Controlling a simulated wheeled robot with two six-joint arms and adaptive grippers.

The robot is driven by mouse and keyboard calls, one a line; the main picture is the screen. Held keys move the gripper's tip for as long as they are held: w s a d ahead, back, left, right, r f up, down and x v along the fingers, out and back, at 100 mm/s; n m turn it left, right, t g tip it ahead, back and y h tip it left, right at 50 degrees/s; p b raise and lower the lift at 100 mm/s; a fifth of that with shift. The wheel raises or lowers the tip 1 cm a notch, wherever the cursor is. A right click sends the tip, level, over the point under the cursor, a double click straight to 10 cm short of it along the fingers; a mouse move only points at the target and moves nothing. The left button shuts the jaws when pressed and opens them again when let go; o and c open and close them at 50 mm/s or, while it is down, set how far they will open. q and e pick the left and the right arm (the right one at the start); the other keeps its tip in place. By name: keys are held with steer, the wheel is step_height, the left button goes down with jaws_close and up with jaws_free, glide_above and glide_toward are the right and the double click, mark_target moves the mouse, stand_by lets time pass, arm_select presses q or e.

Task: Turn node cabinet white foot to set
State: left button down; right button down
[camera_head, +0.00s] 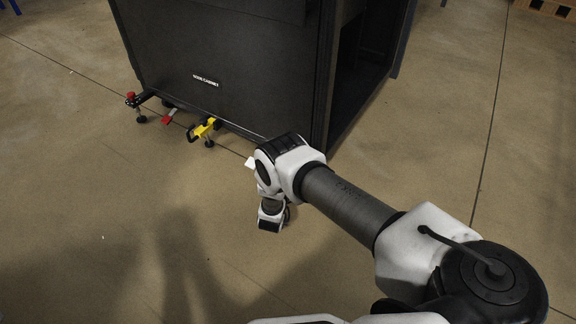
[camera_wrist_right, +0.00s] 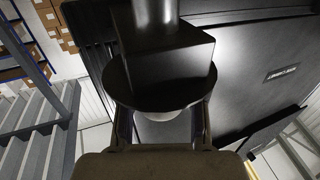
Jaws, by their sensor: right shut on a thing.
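The node cabinet (camera_head: 230,70) is a large black box with a small white label, standing at the top of the head view. A small white piece, apparently of the white foot (camera_head: 250,162), shows at its lower front edge, mostly hidden behind my right wrist. In the wrist view, my right gripper (camera_wrist_right: 160,130) has one finger on each side of the foot, a dark round disc (camera_wrist_right: 160,92) with a block and post above it. The gripper is shut on it. In the head view, the fingertips are hidden. My left gripper is not in view.
A yellow foot bracket (camera_head: 205,128), a red tab (camera_head: 168,117) and a red-knobbed foot (camera_head: 131,99) stand along the cabinet's lower edge to the left. The concrete floor (camera_head: 120,220) in front is clear. The wrist view shows stairs (camera_wrist_right: 35,130) and shelved boxes (camera_wrist_right: 55,22).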

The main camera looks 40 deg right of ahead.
steer(key=c, duration=1)
jaws_free()
steer(key=shift+a, duration=0.1)
steer(key=shift+s, duration=0.1)
